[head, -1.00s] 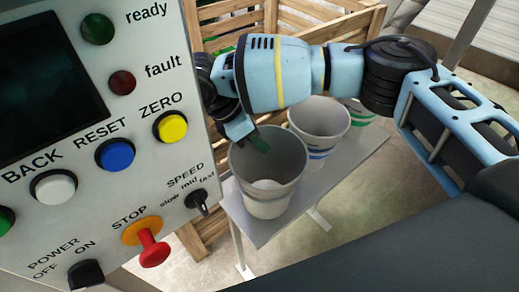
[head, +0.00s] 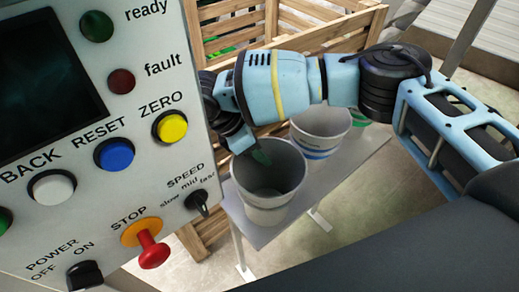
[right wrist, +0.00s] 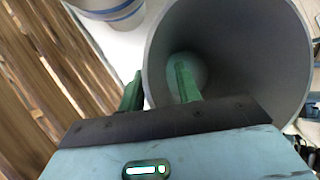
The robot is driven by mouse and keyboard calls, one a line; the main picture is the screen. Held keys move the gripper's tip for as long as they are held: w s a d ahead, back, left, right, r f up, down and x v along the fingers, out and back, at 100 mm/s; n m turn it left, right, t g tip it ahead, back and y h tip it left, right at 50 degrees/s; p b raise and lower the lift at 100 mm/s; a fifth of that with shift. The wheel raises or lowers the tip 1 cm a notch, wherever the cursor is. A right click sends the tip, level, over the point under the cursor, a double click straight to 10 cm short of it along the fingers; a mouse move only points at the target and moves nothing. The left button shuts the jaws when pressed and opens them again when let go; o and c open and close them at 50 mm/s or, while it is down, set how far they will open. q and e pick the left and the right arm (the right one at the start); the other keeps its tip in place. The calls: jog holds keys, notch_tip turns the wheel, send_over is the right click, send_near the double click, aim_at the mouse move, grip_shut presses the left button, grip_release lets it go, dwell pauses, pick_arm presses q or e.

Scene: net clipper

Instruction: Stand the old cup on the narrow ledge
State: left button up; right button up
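A plain grey cup (head: 268,207) stands upright at the near end of a narrow grey shelf (head: 345,165); I take it for the old cup. My right gripper (head: 256,152) is at its far rim, pointing down. In the right wrist view, one green finger is inside the cup (right wrist: 235,45) and the other is outside, with the wall between them. The inner finger shows a gap from the wall, so the gripper (right wrist: 160,85) looks open. I cannot tell which surface is the narrow ledge. My left gripper is out of view.
A cup with blue bands (head: 318,137) stands behind the grey cup, and a cup with green (head: 358,114) is beyond it. A control panel (head: 100,205) with buttons fills the left. A wooden crate (head: 295,32) is behind.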

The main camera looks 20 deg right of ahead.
jog(key=shift+r, duration=0.1)
jog(key=v, duration=1.2)
jog(key=shift+p, duration=0.45)
